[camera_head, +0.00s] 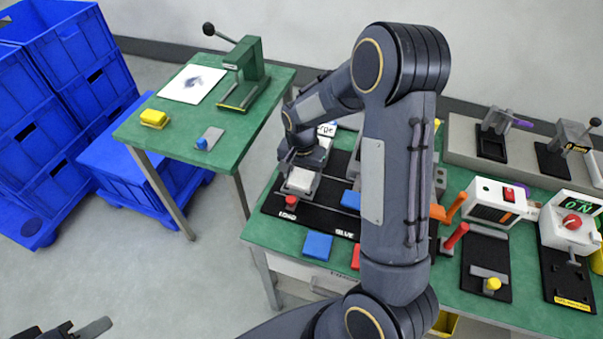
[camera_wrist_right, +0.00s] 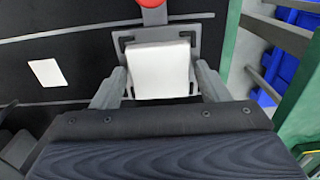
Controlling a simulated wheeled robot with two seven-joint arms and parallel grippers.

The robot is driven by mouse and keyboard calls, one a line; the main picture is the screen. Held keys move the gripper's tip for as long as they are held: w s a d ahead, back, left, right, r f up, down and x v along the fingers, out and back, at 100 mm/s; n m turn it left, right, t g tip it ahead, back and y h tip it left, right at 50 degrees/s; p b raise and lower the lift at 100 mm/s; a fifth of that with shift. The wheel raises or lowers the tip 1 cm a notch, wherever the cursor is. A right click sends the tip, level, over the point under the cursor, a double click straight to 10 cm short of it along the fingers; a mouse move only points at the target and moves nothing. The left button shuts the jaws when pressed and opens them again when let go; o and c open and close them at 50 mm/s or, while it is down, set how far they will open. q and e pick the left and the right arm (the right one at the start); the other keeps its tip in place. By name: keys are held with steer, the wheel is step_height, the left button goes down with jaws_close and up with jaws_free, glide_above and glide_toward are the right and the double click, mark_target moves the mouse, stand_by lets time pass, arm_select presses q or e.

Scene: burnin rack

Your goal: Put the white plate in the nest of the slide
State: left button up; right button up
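The white plate (camera_wrist_right: 160,72) lies flat at the grey nest of the slide (camera_wrist_right: 206,36), between dark corner marks. In the head view the white plate (camera_head: 300,182) is at the LOAD end of the black slide base (camera_head: 330,222), just behind a red knob (camera_head: 291,202). My right gripper (camera_wrist_right: 160,78) points down over the nest, with one finger on each side of the plate. Its fingers look slightly apart from the plate's edges. In the head view my right gripper (camera_head: 303,165) partly covers the nest. Only the tip of my left gripper (camera_head: 78,330) shows at the bottom left.
A green side table (camera_head: 225,125) carries a hand press (camera_head: 246,75), a white sheet and a yellow block. Blue (camera_head: 317,245) and red blocks lie near the slide. Test devices (camera_head: 490,205) stand at the right. Blue crates (camera_head: 40,120) are stacked at the left.

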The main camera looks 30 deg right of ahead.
mark_target(301, 178)
steer(key=shift+o, duration=0.7)
steer(key=shift+r, duration=0.1)
steer(key=shift+r, duration=0.25)
step_height(301, 178, up, 11)
steer(key=s+a+r+n+t+y, duration=0.1)
steer(key=s+r+n+t+y, duration=0.1)
steer(key=s+r, duration=0.4)
steer(key=s+a+n+t+y, duration=0.1)
steer(key=s+a+n, duration=0.2)
steer(key=s, duration=0.5)
steer(key=s+a+n+t, duration=0.2)
steer(key=s+a+n, duration=0.1)
steer(key=s, duration=0.5)
steer(key=shift+a+t+y, duration=0.15)
steer(key=shift+t+y, duration=0.15)
steer(key=shift+y, duration=0.1)
